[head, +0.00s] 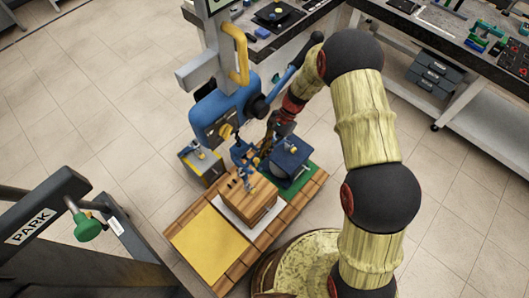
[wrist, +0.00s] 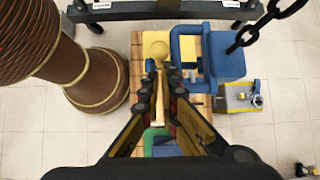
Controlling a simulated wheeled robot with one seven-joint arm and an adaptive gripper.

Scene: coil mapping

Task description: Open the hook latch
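A wooden block (head: 248,203) stands on the plank-topped base. Small blue and grey hardware (head: 243,158) sits at its upper edge; it may be the hook latch, but it is too small to tell its position. My gripper (head: 268,146) points down just right of this hardware, close to a dark blue box (head: 290,158); contact cannot be told. In the wrist view my gripper (wrist: 160,72) shows two dark fingers with a narrow gap, apart at the tips. Pale wood shows between the fingers, and a pale round knob lies just beyond the tips. Nothing is clearly held.
A large blue housing (head: 222,112) with a yellow handle (head: 236,55) stands behind the block. A grey and yellow box (head: 203,163) is left of it. A yellow panel (head: 209,243) lies at the front. A frame marked PARK (head: 38,222) stands left. Workbenches line the back.

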